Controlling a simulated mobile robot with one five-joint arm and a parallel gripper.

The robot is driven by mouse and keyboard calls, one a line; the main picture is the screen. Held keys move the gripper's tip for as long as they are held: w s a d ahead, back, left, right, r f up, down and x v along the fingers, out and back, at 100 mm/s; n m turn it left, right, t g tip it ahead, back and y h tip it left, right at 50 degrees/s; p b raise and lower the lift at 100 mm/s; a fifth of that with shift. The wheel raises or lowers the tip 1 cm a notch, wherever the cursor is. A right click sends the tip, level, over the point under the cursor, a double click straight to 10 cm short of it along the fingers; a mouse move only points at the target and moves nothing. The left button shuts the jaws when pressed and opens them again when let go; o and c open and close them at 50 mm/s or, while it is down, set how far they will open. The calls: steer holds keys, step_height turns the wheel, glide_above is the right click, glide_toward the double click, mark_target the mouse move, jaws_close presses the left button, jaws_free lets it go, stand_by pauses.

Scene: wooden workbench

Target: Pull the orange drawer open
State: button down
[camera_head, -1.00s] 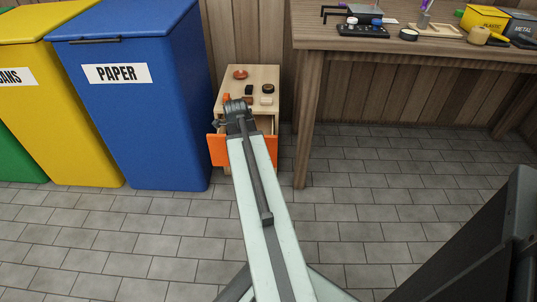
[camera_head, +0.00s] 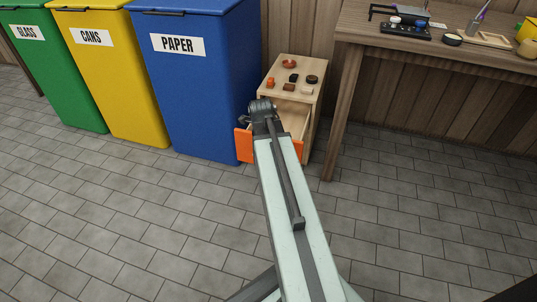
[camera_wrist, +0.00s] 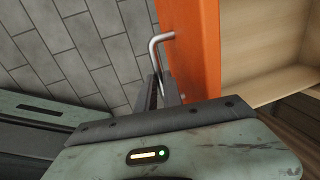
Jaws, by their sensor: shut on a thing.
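The orange drawer (camera_head: 245,146) stands pulled out from a small light wooden cabinet (camera_head: 318,95); its open inside shows behind the orange front. In the wrist view the orange front (camera_wrist: 194,45) runs upright beside the pale drawer interior (camera_wrist: 262,50). A bent silver handle (camera_wrist: 155,45) sticks out from the front. My gripper (camera_wrist: 161,88) is shut on the handle, with its narrow dark fingers at the handle's lower part. In the head view my arm hides the middle of the drawer front, and the fingers are hard to make out.
Small items, including a red dish (camera_head: 289,64), lie on the cabinet top. A blue PAPER bin (camera_head: 205,100) stands close on the left. A wooden workbench (camera_head: 350,80) stands on the right. The tiled floor (camera_head: 150,215) in front is clear.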

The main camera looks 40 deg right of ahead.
steer(key=c, duration=1.5)
jaws_free()
steer(key=r+p, duration=0.5)
steer(key=a+r+p, duration=0.1)
steer(key=r+p, duration=0.1)
steer(key=shift+s+a+r+p, duration=0.1)
steer(key=shift+s+r+p, duration=0.25)
steer(key=shift+s, duration=0.05)
